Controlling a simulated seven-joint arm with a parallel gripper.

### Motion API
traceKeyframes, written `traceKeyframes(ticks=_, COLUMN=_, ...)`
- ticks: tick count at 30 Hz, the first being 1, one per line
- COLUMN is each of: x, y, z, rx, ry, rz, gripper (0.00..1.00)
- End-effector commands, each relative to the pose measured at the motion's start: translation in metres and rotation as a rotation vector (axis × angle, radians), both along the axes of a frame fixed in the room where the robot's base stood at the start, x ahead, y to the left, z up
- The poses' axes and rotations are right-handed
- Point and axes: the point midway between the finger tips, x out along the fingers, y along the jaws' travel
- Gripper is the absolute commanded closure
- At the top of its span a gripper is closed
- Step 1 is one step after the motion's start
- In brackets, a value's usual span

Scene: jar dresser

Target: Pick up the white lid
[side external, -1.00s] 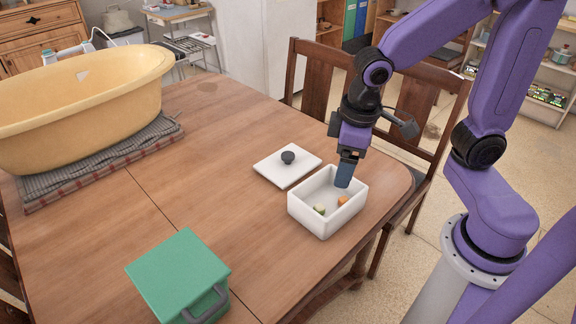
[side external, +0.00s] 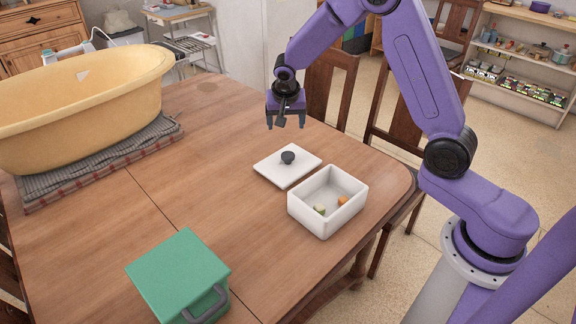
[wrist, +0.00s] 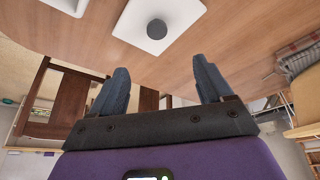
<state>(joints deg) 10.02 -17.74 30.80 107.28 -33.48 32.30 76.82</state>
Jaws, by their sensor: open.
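The white lid (side external: 272,168) lies flat on the wooden table, a square plate with a dark round knob (side external: 288,157) in its middle. In the wrist view the lid (wrist: 140,30) and its knob (wrist: 157,29) show at the top, beyond the fingertips. My gripper (side external: 287,124) is open and empty, pointing down in the air above the table, above and behind the lid in the side view. In the wrist view its two blue-grey fingers (wrist: 161,72) stand wide apart with nothing between them.
A white open box (side external: 318,217) with small green and orange pieces stands right beside the lid. A green box with a handle (side external: 178,272) is at the front. A yellow tub (side external: 85,105) sits on folded cloths (side external: 60,185) at left. Chairs (side external: 330,90) stand behind the table.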

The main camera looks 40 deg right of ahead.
Motion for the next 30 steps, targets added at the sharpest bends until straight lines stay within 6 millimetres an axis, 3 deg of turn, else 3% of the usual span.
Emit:
traceKeyframes(ticks=7, x=0.009, y=-0.013, z=-0.015, rx=0.004, ry=-0.012, rz=-0.054, gripper=0.21)
traceKeyframes(ticks=24, x=0.034, y=-0.038, z=-0.102, rx=0.004, ry=-0.012, rz=-0.051, gripper=0.21)
traceKeyframes(ticks=30, x=0.038, y=-0.042, z=-0.117, rx=0.003, ry=-0.013, rz=-0.049, gripper=0.21)
